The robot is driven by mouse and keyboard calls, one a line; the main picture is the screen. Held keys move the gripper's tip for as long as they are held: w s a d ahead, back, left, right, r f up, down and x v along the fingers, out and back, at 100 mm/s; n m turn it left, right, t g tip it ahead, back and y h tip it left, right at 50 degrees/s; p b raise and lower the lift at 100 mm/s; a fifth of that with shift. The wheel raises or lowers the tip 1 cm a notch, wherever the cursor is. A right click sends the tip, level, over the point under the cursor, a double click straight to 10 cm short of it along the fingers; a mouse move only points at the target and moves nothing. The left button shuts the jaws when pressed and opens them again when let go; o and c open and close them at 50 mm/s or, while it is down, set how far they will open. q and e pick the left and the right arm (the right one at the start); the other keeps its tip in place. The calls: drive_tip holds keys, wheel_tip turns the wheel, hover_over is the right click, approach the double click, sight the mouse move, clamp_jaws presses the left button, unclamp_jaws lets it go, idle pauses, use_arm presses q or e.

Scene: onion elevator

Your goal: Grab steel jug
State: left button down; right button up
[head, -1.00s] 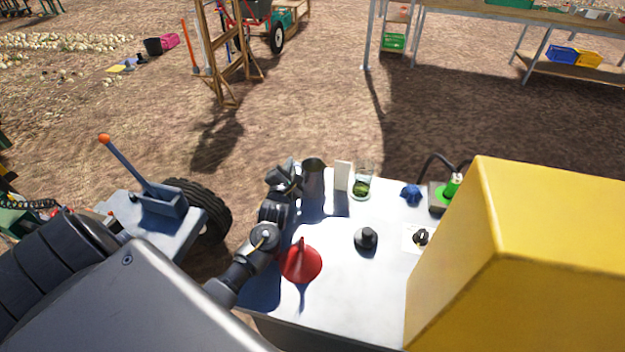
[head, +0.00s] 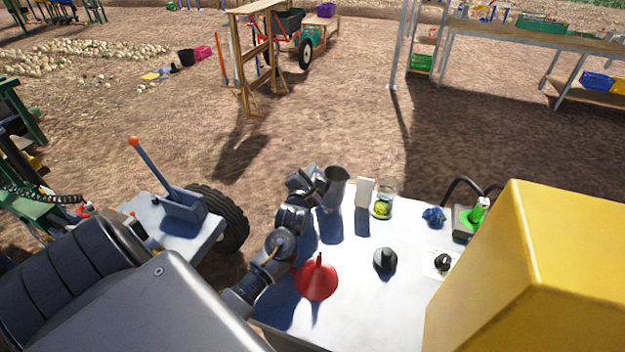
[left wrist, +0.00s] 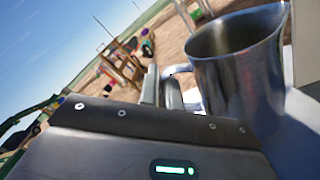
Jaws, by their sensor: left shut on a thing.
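The steel jug (head: 335,188) is at the back left of the white table in the head view. It leans slightly, and it seems raised a little, with its shadow on the table below. My left gripper (head: 317,184) is on the jug's left side, shut on it; the exact grip point is hard to see. In the left wrist view the jug (left wrist: 240,75) is large at the right with its open rim showing, and my left gripper's fingers (left wrist: 163,90) are beside its left side. My right gripper is not in view.
On the white table (head: 345,300) are a red funnel (head: 317,280), a black knob-shaped thing (head: 385,260), a white block (head: 365,191), a glass (head: 383,204) with green contents and a blue crumpled thing (head: 433,216). A yellow box (head: 540,260) blocks the right front.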

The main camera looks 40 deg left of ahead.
use_arm(q)
drive_tip(key=s+d+r+b, duration=0.2)
drive_tip(key=s+d+r, duration=0.6)
drive_tip(key=s, duration=0.3)
drive_tip(key=shift+s+r+b, duration=0.2)
drive_tip(key=shift+r+b, duration=0.1)
drive_tip(key=shift+r, duration=0.6)
drive_tip(key=shift+r, duration=0.15)
